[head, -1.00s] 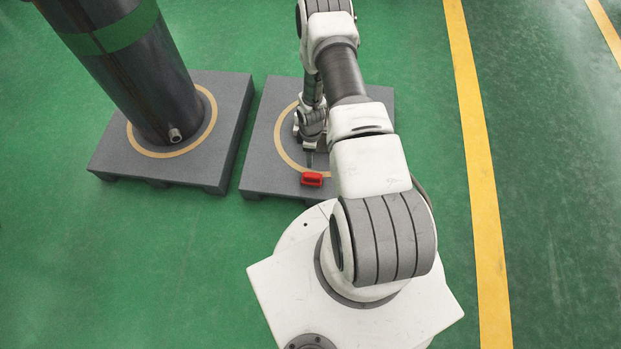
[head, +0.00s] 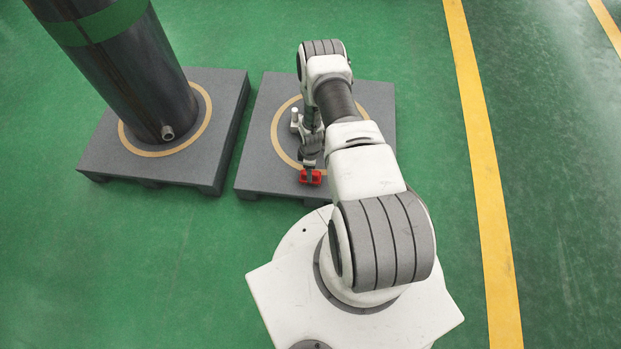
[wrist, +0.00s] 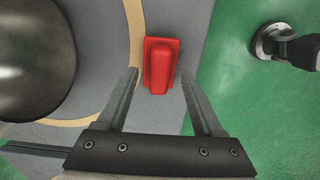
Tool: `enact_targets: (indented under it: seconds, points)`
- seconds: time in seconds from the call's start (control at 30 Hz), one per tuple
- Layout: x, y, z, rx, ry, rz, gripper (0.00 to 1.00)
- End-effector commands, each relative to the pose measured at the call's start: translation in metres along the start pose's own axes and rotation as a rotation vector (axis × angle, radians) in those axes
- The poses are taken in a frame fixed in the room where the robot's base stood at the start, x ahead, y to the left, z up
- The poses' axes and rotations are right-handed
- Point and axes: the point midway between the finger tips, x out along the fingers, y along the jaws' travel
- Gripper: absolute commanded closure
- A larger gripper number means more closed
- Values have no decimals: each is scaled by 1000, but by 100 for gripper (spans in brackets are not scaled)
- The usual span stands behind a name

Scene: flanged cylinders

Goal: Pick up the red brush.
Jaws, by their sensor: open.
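The red brush (head: 317,177) lies near the front edge of the right grey pallet, just outside the tan ring. My gripper (head: 311,172) is over it in the head view and covers its middle. In the wrist view the red brush (wrist: 160,65) shows whole, a raised block on a wider base. My gripper (wrist: 159,74) is open there, one finger on each side of the brush, with gaps on both sides. The brush's near end lies between the fingertips in the picture. I cannot tell how far the tips are above the pallet.
The right pallet (head: 262,165) has an otherwise mostly clear top. A dark cylinder (head: 115,75) with a green band and a short side stub stands on the left pallet (head: 215,140). A narrow gap parts the pallets. The green floor is free beside a yellow line (head: 480,170).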

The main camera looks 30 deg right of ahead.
Motion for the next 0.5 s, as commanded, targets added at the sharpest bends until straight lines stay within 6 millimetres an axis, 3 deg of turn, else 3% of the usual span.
enact_targets:
  seconds: [0.03,0.1,0.37,0.5]
  points:
    - [14,0,1,0,-1,-1,31]
    - [22,0,0,-1,0,-1,31]
    - [24,0,0,-1,0,0,31]
    - [24,0,0,-1,0,0,55]
